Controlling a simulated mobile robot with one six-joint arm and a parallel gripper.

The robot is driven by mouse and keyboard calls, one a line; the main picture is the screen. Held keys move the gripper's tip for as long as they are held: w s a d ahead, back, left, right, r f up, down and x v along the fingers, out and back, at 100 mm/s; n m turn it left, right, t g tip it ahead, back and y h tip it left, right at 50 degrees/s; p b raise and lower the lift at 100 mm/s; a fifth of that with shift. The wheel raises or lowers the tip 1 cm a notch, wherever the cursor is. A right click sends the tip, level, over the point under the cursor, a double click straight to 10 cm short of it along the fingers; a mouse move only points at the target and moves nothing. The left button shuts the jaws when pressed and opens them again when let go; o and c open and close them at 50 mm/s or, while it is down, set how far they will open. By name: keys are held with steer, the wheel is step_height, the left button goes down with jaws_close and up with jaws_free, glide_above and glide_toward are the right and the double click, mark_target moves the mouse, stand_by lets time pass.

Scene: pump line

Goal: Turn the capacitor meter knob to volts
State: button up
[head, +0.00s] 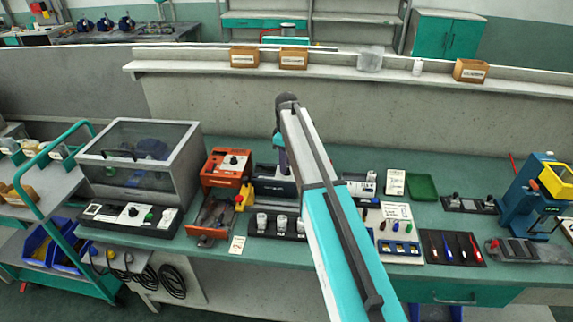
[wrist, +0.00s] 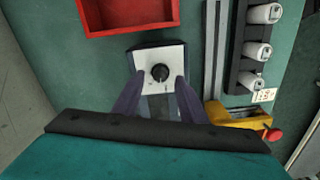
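The capacitor meter is a dark box with a light face plate and a round black knob (wrist: 160,73) in the wrist view. The dial marks and the knob's pointing are too small to read. My gripper (wrist: 156,92) is open, its two purple fingers on either side of the meter's face, below the knob's level in the picture. The fingers look apart from the knob; whether they touch the case I cannot tell. In the head view my gripper (head: 282,160) points down over the dark meter (head: 272,187), whose knob is hidden there.
A red tray (wrist: 128,30) lies beyond the meter in the wrist view. A yellow clamp (wrist: 240,113) with a red knob and a black rack (wrist: 235,70) of capacitors lie to the right. A clear-lidded box (head: 140,160) stands left on the bench.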

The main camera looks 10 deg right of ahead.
steer(key=shift+f, duration=0.95)
jaws_close()
steer(key=shift+m, duration=0.5)
steer(key=m+b, duration=0.1)
steer(key=m, duration=0.2)
steer(key=shift+m+b, duration=0.45)
steer(key=shift+m, duration=1.95)
